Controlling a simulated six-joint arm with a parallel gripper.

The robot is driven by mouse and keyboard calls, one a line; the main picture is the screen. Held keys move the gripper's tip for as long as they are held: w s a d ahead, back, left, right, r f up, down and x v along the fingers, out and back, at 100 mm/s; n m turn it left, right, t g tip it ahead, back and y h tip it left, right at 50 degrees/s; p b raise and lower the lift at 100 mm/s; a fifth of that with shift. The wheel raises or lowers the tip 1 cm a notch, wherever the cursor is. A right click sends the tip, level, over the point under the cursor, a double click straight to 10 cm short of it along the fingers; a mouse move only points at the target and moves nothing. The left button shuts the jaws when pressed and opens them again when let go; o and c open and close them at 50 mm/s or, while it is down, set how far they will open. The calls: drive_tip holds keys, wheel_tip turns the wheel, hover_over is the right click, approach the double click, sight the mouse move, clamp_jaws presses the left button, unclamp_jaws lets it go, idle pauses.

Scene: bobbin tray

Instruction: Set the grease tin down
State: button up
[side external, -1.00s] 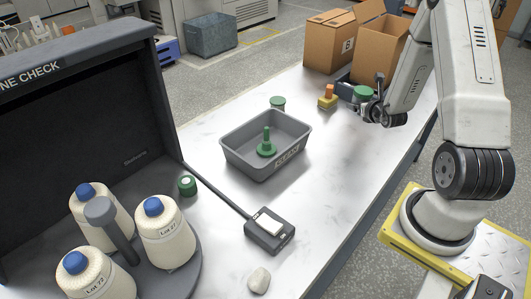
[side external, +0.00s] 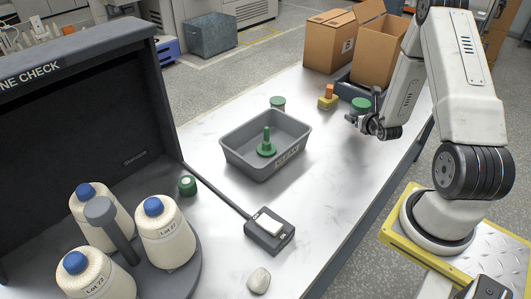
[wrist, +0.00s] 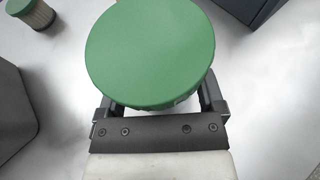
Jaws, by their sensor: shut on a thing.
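The grease tin, with a round green lid (side external: 360,103), is in my gripper (side external: 359,116) near the far right part of the table. In the wrist view the green lid (wrist: 150,50) fills the top middle. My gripper (wrist: 160,100) has a dark finger on either side of the tin and is shut on it. The lid hides most of the tin's body and the fingertips. The tin looks upright; I cannot tell how far its base is from the table.
A grey tray (side external: 235,159) holds a green peg-like piece (side external: 266,144). A second green-topped piece (side external: 278,102) stands behind it. Bare table lies right of the tray.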

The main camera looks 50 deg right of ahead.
sight(355, 132)
drive_tip(key=shift+f, duration=0.1)
drive_tip(key=shift+f, duration=1.65)
drive_tip(key=shift+f, duration=0.15)
drive_tip(key=o, duration=1.2)
drive_tip(key=shift+o, duration=0.2)
drive_tip(key=shift+r, duration=0.2)
drive_tip(key=shift+v, duration=6)
drive_tip(key=shift+w+a, duration=0.1)
drive_tip(key=shift+a, duration=0.05)
